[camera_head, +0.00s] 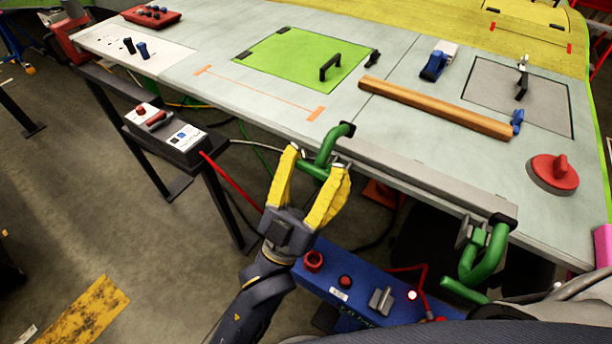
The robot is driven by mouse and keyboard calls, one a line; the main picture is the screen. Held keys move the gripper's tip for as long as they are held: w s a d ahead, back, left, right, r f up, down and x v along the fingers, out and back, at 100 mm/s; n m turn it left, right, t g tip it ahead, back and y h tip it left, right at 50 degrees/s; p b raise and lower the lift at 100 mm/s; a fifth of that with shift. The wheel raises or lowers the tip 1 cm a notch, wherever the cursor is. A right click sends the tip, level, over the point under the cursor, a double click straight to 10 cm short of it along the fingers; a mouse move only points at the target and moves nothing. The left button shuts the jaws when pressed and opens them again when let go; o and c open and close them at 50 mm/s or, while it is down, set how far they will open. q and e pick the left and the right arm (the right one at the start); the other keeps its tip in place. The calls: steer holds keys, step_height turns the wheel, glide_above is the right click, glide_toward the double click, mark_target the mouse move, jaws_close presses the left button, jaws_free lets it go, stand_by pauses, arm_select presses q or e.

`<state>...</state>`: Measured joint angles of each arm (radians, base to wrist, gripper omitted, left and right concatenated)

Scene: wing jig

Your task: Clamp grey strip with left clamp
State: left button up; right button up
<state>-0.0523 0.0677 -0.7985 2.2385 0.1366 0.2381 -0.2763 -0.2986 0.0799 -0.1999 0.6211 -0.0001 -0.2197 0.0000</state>
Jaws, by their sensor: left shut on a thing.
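The grey strip (420,181) lies along the front edge of the table, running from the left clamp to the right clamp. The green left clamp (326,148) sits at the strip's left end, its dark upper end over the table edge. My left gripper (316,170), with yellow fingers, is shut on the lower green part of this clamp, in front of the edge. Whether the clamp presses on the strip cannot be told. A green right clamp (489,254) hangs at the strip's right end. My right gripper is not in view.
On the table (225,105) are a green panel (290,62) with a black handle, a wooden bar (435,108), a blue-and-white tool (438,62) and a red suction cup (553,172). A blue box (345,268) with controls stands below the edge. A control box (165,135) is at left.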

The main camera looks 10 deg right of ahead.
arm_select(q)
steer(key=shift+x, duration=1.45)
steer(key=shift+w+d+f, duration=0.1)
steer(key=shift+w+d, duration=0.1)
steer(key=shift+w, duration=0.1)
steer(key=shift+w+d+f, duration=0.1)
steer(key=shift+d+f, duration=0.1)
steer(key=shift+c, duration=0.6)
steer(key=shift+f, duration=0.1)
jaws_close()
steer(key=shift+f, duration=0.15)
steer(key=o, duration=1.6)
jaws_free()
steer(key=shift+c, duration=0.2)
steer(key=o, duration=0.3)
steer(key=shift+w+d, duration=0.1)
steer(key=shift+o, duration=0.2)
steer(key=shift+r, duration=0.2)
steer(key=v, duration=1.2)
